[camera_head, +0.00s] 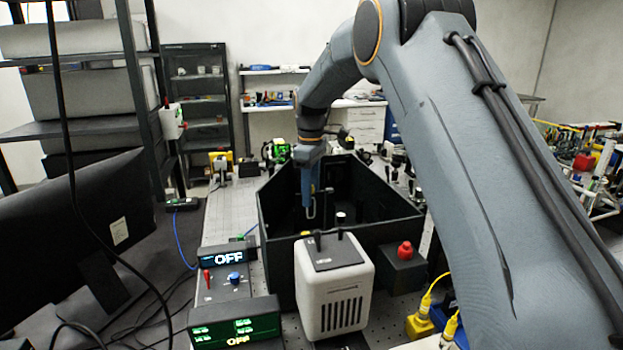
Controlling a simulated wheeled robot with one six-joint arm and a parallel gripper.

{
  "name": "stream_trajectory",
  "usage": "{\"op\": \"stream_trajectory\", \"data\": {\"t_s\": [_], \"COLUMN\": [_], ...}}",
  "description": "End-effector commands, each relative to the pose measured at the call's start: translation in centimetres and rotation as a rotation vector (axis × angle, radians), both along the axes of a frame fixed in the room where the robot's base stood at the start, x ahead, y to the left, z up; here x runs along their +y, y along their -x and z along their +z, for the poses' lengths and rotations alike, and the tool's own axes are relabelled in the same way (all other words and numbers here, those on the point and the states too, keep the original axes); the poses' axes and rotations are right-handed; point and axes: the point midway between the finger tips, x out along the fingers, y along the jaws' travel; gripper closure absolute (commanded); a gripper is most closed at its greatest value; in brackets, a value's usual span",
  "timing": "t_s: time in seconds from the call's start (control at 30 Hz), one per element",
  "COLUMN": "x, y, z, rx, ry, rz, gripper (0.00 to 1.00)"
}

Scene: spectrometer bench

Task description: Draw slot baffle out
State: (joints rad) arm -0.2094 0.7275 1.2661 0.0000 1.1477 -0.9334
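My gripper (308,200) points down into the open black enclosure (375,230) in the middle of the bench. Its blue-grey fingers are small here, and I cannot tell whether they are open or shut. A thin pale loop (311,213), like a handle, shows right at the fingertips; I cannot tell whether they touch it or grip it. Dark upright panels stand inside the enclosure. I cannot pick out the slot baffle for certain among them, and the front wall hides the lower part of the inside.
A white vented box (334,285) stands before the enclosure, with a red knob on a black block (403,262) to its right. Two control boxes with lit displays (230,258) (236,326) and a monitor (80,245) are at left. Yellow-plugged cables (425,308) lie at front right.

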Motion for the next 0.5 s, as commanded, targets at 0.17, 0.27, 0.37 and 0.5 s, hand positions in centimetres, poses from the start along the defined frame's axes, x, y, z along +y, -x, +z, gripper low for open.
{"op": "stream_trajectory", "data": {"t_s": [0.17,0.27,0.37,0.5], "x": [0.0,0.0,0.0,0.0], "y": [0.1,0.0,0.0,0.0], "z": [-2.0,-2.6,-2.8,-2.9], "rx": [0.003,0.0,0.0,0.0], "ry": [0.001,0.0,0.0,0.0], "rz": [0.0,0.0,0.0,0.0], "gripper": [0.61,0.61,0.61,0.61]}}
